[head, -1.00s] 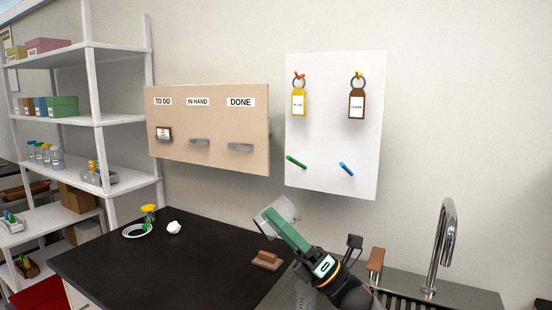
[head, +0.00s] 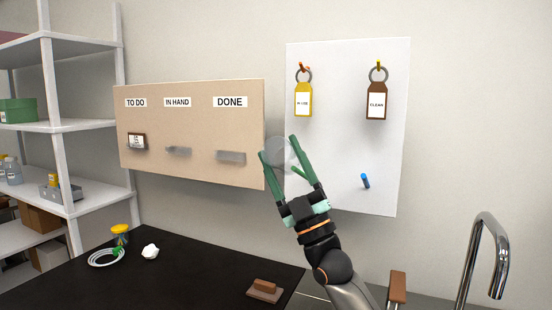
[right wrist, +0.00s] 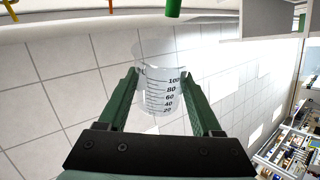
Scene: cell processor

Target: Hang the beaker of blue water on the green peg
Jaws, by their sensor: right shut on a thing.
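My right gripper (head: 292,150) is shut on a clear beaker (head: 279,152), one finger on each side, in front of the left edge of the white pegboard (head: 345,130). The beaker also shows in the right wrist view (right wrist: 162,90), with printed marks up to 100. I see no blue water in it; it looks clear. The green peg (head: 299,172) shows between the fingers in the head view. In the right wrist view a green peg end (right wrist: 173,8) is at the top, apart from the beaker in the picture. My left gripper is not in view.
A yellow tag (head: 303,99) and a brown tag (head: 376,99) hang on the upper pegs. A blue peg (head: 365,181) is bare at lower right. The tan board (head: 195,125) with ledges is at left. The dark counter (head: 190,280) and a tall faucet (head: 490,225) are below.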

